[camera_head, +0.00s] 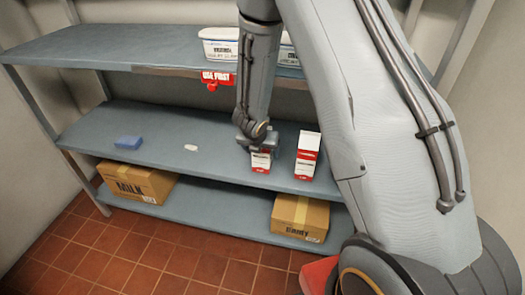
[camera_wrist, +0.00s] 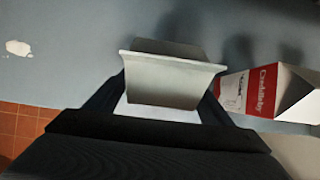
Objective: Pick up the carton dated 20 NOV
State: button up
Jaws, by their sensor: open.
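Two red and white gable-top cartons stand on the middle shelf. My gripper (camera_head: 255,140) is at the top of the left carton (camera_head: 261,163). In the wrist view, its open fingers lie on either side of this carton's pale top (camera_wrist: 170,80). I cannot tell whether they touch it. The right carton (camera_head: 307,158) stands apart, just to the right. I cannot read a date on either carton, and the left one's upper part is partly hidden by my gripper.
White tubs (camera_head: 219,48) stand on the upper shelf, with a red "USE FIRST" tag (camera_head: 215,79) below. Cardboard boxes (camera_head: 137,183) (camera_head: 300,217) sit on the bottom shelf.

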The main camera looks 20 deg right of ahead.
jog(key=shift+x, duration=0.9)
jog(key=c, duration=1.7)
jog(key=shift+r, duration=0.1)
grip_shut()
